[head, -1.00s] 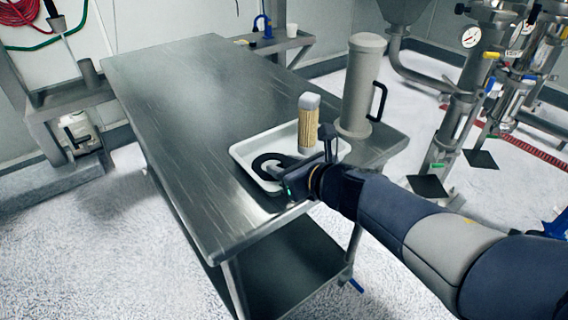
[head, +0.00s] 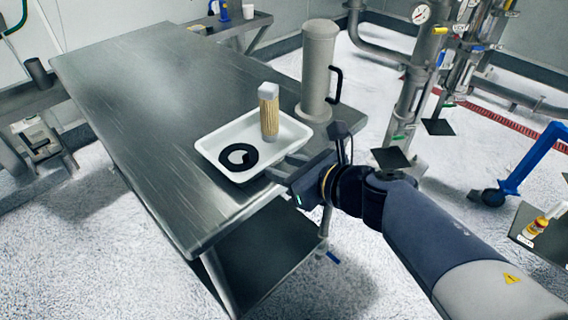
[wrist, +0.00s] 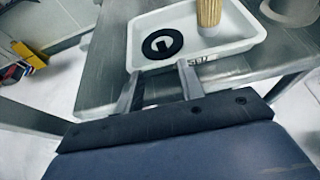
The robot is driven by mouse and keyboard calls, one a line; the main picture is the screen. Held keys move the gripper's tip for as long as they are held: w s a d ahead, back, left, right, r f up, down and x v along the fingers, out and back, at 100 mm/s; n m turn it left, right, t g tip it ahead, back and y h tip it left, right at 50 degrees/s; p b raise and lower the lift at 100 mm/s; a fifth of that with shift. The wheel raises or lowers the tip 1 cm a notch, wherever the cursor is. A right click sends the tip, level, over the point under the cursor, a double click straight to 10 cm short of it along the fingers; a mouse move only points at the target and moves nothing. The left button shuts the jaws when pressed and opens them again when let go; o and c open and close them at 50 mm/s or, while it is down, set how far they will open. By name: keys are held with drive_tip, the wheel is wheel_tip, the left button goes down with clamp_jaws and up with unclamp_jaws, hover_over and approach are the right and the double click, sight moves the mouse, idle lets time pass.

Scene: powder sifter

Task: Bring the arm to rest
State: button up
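My gripper (head: 276,170) is at the near right edge of the steel table (head: 130,115), just outside the white tray (head: 215,143). In the wrist view my gripper (wrist: 158,88) has its two fingers spread apart with nothing between them. The fingertips show close to the tray's near rim (wrist: 215,62). In the tray lie a black ring (head: 238,157) and an upright tan ribbed cartridge with a pale cap (head: 268,112). The ring also shows flat in the wrist view (wrist: 162,43).
A tall grey cylinder with a black handle (head: 317,70) stands behind the tray on the right. Steel pipework with gauges (head: 420,75) stands at the right. A blue frame on a caster (head: 525,160) is farther right. The table's left part is bare.

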sight(246, 156)
drive_tip(key=b+x, duration=0.1)
drive_tip(key=x, duration=0.3)
drive_tip(key=b+x, duration=0.2)
drive_tip(key=x, duration=0.2)
drive_tip(key=b+x, duration=0.1)
drive_tip(key=x, duration=0.3)
drive_tip(key=shift+a+f, duration=0.15)
drive_tip(key=shift+f, duration=0.2)
drive_tip(key=shift+r, duration=0.5)
drive_tip(key=shift+r+p, duration=0.4)
drive_tip(key=shift+p, duration=0.05)
drive_tip(key=shift+s+f, duration=0.1)
drive_tip(key=shift+f, duration=0.05)
